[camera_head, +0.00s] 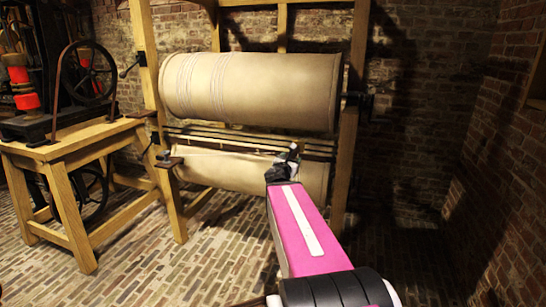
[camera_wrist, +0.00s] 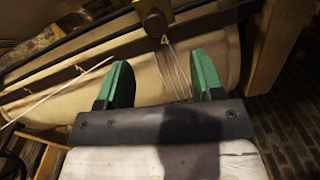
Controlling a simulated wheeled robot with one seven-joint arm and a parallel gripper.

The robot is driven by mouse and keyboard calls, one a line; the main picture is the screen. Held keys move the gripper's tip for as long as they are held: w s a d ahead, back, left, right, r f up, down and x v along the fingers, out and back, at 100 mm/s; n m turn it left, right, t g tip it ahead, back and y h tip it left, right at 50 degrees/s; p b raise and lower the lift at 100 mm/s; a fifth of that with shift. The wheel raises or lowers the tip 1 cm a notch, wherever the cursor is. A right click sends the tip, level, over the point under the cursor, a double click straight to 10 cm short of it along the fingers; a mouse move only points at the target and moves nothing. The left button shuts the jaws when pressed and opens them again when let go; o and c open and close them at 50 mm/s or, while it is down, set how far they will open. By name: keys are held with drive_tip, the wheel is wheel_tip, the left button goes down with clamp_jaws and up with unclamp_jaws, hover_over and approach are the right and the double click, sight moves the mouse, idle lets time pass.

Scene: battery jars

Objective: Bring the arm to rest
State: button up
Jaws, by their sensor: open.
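My arm, pink with a white stripe, reaches up from the bottom of the head view towards a wooden frame with two large cloth-covered rollers. Its dark end (camera_head: 284,167) overlaps the lower roller in that picture, and the gripper's fingers cannot be made out there. In the wrist view my gripper (camera_wrist: 162,80) shows two green fingers set wide apart. It is open, with nothing held between them. Behind the fingers are the pale lower roller (camera_wrist: 60,100) and a hanging loop of cord (camera_wrist: 176,70). I cannot tell whether the fingers touch either.
The upper roller (camera_head: 255,90) hangs in the wooden frame (camera_head: 354,70). A wooden stand (camera_head: 75,150) with a dark wheeled machine (camera_head: 88,72) is at the left. Brick walls (camera_head: 430,90) close the back and right. The brick floor (camera_head: 190,265) is open at front left.

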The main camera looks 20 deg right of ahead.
drive_tip(key=shift+f, duration=0.1)
drive_tip(key=s+a+f+m+g+y, duration=0.2)
drive_tip(key=s+a+f+m+g, duration=0.15)
drive_tip(key=f+m, duration=0.45)
drive_tip(key=s+a+f+m+g+y, duration=0.25)
drive_tip(key=f+m+g, duration=0.25)
drive_tip(key=f+m, duration=0.4)
drive_tip(key=s+a+f+m+g+y, duration=0.2)
drive_tip(key=s+a+f+m+y, duration=0.1)
drive_tip(key=a, duration=0.5)
drive_tip(key=s+a+f+m+g+y, duration=0.3)
drive_tip(key=a+f+m, duration=0.3)
drive_tip(key=a, duration=0.2)
drive_tip(key=shift+s+f+y, duration=0.4)
drive_tip(key=shift+s+y, duration=0.05)
drive_tip(key=shift+y, duration=0.2)
